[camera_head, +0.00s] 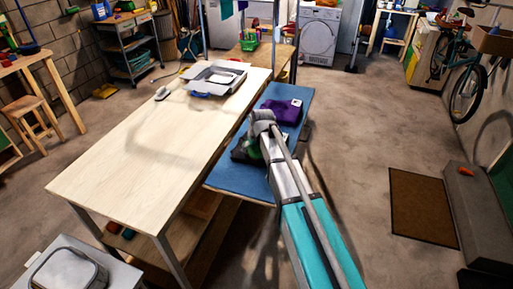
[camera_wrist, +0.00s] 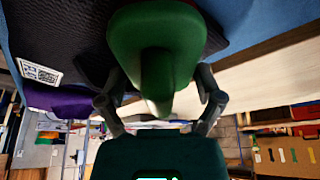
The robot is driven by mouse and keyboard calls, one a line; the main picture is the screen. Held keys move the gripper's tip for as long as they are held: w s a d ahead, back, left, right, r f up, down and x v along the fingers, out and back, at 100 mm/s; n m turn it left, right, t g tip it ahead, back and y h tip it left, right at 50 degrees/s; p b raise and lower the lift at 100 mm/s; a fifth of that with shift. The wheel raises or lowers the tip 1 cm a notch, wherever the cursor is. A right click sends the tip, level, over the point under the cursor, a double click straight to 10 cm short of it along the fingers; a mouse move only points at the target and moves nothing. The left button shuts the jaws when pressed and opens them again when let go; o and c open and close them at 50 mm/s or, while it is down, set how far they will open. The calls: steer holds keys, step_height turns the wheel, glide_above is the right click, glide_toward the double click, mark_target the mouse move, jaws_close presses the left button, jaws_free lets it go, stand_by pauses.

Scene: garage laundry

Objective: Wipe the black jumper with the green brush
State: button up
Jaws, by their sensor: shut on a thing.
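The green brush (camera_wrist: 157,45) fills the top middle of the wrist view, with its handle between the two fingers of my gripper (camera_wrist: 158,92). My gripper is shut on it. The black jumper (camera_wrist: 60,38) lies behind the brush head, very close; I cannot tell whether they touch. In the head view the black jumper (camera_head: 240,154) lies on the blue board (camera_head: 228,178), mostly hidden by my arm. A small green part of the brush (camera_head: 253,151) shows beside my wrist there.
A folded purple garment (camera_head: 280,112) lies farther back on the blue board. The long pale table (camera_head: 140,165) stands left of it, with a grey tray (camera_head: 213,78) and a small whitish item (camera_head: 162,94) at its far end. Floor to the right is open, with a brown mat (camera_head: 422,207).

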mark_target(239, 147)
steer(key=shift+w+a, duration=0.3)
steer(key=shift+a, duration=0.6)
steer(key=shift+w+a, duration=0.3)
steer(key=shift+a, duration=0.5)
steer(key=shift+w+a, duration=0.3)
steer(key=shift+a, duration=0.7)
steer(key=shift+d, duration=0.1)
steer(key=shift+s+d+f, duration=0.1)
steer(key=shift+s+d, duration=0.25)
steer(key=shift+d, duration=0.55)
steer(key=shift+s+d, duration=0.3)
steer(key=shift+d, duration=0.6)
steer(key=shift+d, duration=0.1)
